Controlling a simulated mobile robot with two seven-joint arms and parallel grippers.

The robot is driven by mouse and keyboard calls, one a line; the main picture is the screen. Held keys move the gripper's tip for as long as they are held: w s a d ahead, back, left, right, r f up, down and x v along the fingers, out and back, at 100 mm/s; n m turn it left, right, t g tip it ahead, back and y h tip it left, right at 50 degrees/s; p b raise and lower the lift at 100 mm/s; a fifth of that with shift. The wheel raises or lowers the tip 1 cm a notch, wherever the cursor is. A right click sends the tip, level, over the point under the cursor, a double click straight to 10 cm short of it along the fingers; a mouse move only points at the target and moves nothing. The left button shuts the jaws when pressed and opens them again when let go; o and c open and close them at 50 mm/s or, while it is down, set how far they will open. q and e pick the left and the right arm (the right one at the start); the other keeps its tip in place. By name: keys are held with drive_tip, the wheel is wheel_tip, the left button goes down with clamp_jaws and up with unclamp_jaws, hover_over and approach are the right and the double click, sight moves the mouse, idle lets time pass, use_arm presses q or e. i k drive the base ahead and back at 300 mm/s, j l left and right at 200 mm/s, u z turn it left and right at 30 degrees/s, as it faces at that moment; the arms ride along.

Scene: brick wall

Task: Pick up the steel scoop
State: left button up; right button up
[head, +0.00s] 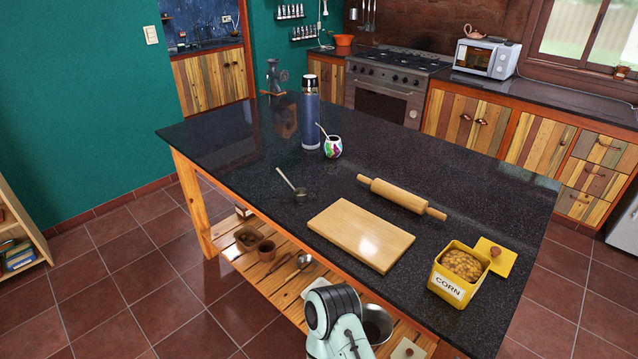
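A small steel scoop (300,193) with a round bowl and a thin straight handle lies on the dark stone table top (240,150), near its front left edge. Its handle points up and to the left, away from the bowl. Nothing touches it. Neither of my grippers shows in the head view.
A cutting board (361,234), a rolling pin (402,197), a yellow corn tin (452,288) and its lid (495,256) lie right of the scoop. A blue flask (311,115) and a patterned cup (332,148) stand behind it. A spoon-like utensil (303,261) lies on the slatted lower shelf.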

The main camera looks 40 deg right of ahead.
sight(300, 194)
drive_tip(key=i+z, duration=0.4)
drive_tip(key=i+j+z, duration=0.2)
drive_tip(key=z, duration=0.2)
drive_tip(key=i+j+z, duration=0.25)
drive_tip(key=z, duration=0.15)
drive_tip(key=i, duration=0.1)
